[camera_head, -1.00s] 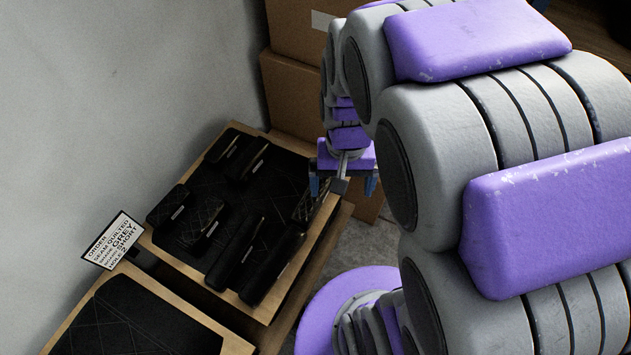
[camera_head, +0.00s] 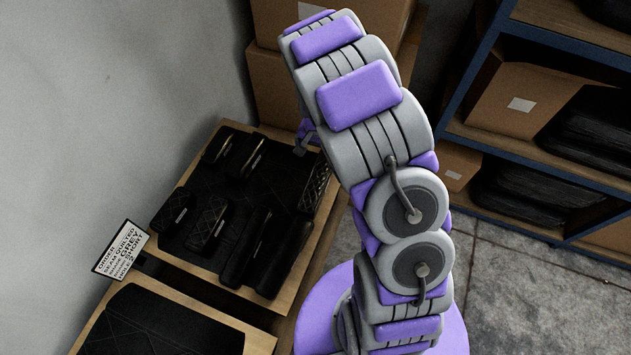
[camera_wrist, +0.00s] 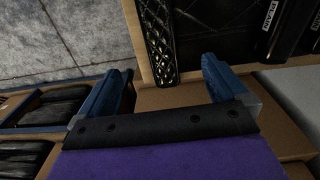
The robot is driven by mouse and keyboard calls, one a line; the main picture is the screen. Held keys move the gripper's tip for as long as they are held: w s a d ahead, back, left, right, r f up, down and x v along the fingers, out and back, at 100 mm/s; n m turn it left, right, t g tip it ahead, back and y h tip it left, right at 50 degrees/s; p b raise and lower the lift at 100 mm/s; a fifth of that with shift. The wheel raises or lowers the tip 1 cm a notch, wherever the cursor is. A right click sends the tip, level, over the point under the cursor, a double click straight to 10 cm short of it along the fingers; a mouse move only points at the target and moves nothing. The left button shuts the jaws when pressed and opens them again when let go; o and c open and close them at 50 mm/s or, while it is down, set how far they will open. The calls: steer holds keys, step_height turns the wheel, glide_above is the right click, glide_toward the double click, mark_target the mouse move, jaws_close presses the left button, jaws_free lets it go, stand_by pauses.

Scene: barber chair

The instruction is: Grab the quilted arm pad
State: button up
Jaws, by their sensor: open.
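Several dark arm pads lie on a black-lined wooden tray (camera_head: 300,250). A glossy quilted arm pad (camera_head: 313,185) lies along the tray's right edge; a quilted pad also shows in the wrist view (camera_wrist: 158,45). Another pad with quilting (camera_head: 208,226) lies near the tray's middle. My gripper (camera_wrist: 167,66) is open and empty, with blue fingers; the quilted pad shows ahead, between the fingertips in the picture and apart from them. In the head view my gripper (camera_head: 304,138) is mostly hidden behind my arm, near the tray's far right corner.
A second wooden tray with a dark quilted panel (camera_head: 160,325) is in front. Cardboard boxes (camera_head: 275,88) stand behind the tray. A blue-framed shelf (camera_head: 480,65) is at right. Bare concrete floor (camera_head: 510,290) lies below it.

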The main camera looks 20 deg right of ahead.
glide_above(320, 177)
step_height(320, 177, down, 4)
steer(key=f, duration=0.2)
steer(key=f+b, duration=0.1)
steer(key=f, duration=0.2)
steer(key=a+f, duration=0.1)
steer(key=f, duration=0.2)
steer(key=shift+s+b, duration=0.2)
steer(key=shift+b, duration=0.1)
steer(key=shift+f, duration=0.2)
steer(key=shift+w+d+f, duration=0.1)
steer(key=shift+d+f, duration=0.3)
step_height(320, 177, down, 4)
steer(key=shift+w+d+r+b, duration=0.1)
steer(key=shift+w+r+b, duration=0.1)
steer(key=shift+b, duration=0.25)
steer(key=shift+a+f, duration=0.25)
steer(key=shift+f, duration=0.15)
steer(key=shift+a, duration=0.2)
steer(key=shift+c, duration=0.2)
steer(key=shift+d, duration=0.35)
steer(key=c, duration=0.6)
steer(key=shift+s+a, duration=0.1)
steer(key=shift+a, duration=0.05)
steer(key=c, duration=0.8)
